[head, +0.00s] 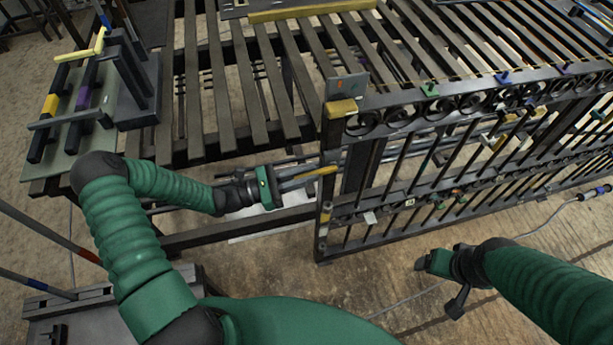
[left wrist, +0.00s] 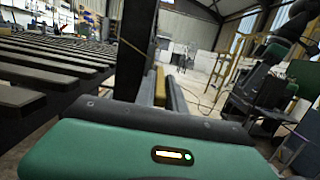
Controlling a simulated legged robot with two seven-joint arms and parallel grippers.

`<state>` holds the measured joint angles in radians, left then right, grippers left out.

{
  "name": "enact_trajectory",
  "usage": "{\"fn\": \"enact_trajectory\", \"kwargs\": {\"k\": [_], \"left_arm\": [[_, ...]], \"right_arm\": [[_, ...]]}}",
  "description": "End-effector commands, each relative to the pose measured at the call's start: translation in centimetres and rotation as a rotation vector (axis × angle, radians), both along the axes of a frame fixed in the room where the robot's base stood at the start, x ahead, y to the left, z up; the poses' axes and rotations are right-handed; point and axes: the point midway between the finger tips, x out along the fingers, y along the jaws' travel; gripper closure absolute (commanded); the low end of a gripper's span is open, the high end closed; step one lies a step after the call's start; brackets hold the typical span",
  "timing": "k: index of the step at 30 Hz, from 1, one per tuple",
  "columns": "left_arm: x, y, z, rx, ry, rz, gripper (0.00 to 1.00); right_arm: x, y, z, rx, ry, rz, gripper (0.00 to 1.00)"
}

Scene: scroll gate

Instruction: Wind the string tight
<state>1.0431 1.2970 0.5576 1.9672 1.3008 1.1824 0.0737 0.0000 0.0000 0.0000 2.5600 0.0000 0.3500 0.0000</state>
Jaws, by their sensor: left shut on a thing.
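A black gate (head: 385,215) with scrollwork along its top stands right of the centre in the head view. Small coloured pegs sit on its top rail, among them a green peg (head: 430,90) and a blue peg (head: 503,77). My left gripper (head: 300,180) is at the gate's left end post, shut on a thin yellow bar (head: 325,171). The bar also shows beyond the green gripper body in the left wrist view (left wrist: 160,88). My right gripper (head: 428,263) is low in front of the gate, apart from it; its jaw opening is unclear. I cannot make out the string for sure.
A slatted dark rack (head: 220,95) lies behind my left arm. A green board (head: 60,145) with black and yellow parts is at the far left. Rods (head: 50,235) stick out at lower left. The wooden floor (head: 350,285) before the gate is mostly clear, with a thin cable.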

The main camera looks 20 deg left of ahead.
Motion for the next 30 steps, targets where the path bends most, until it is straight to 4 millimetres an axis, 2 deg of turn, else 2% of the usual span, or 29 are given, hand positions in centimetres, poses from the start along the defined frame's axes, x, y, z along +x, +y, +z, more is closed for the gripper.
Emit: {"fn": "enact_trajectory", "kwargs": {"k": [1, 3, 15, 21, 30], "left_arm": [[0.2, 0.1, -0.8, -0.032, -0.022, 0.004, 1.0], [0.2, 0.0, -1.3, -0.077, -0.051, 0.005, 1.0], [0.6, -0.4, -3.0, -0.304, -0.206, 0.006, 1.0], [0.7, -0.7, -3.2, -0.367, -0.25, 0.005, 1.0], [0.8, -0.8, -3.2, -0.393, -0.268, 0.005, 1.0]], "right_arm": [[0.0, 0.0, -1.3, 0.0, 0.0, 0.0, 0.22], [0.0, 0.0, -2.2, 0.0, 0.0, 0.0, 0.22], [0.0, 0.0, -6.9, 0.0, 0.0, 0.0, 0.22], [0.0, 0.0, -8.1, 0.0, 0.0, 0.0, 0.22], [0.0, 0.0, -8.4, 0.0, 0.0, 0.0, 0.22]]}}
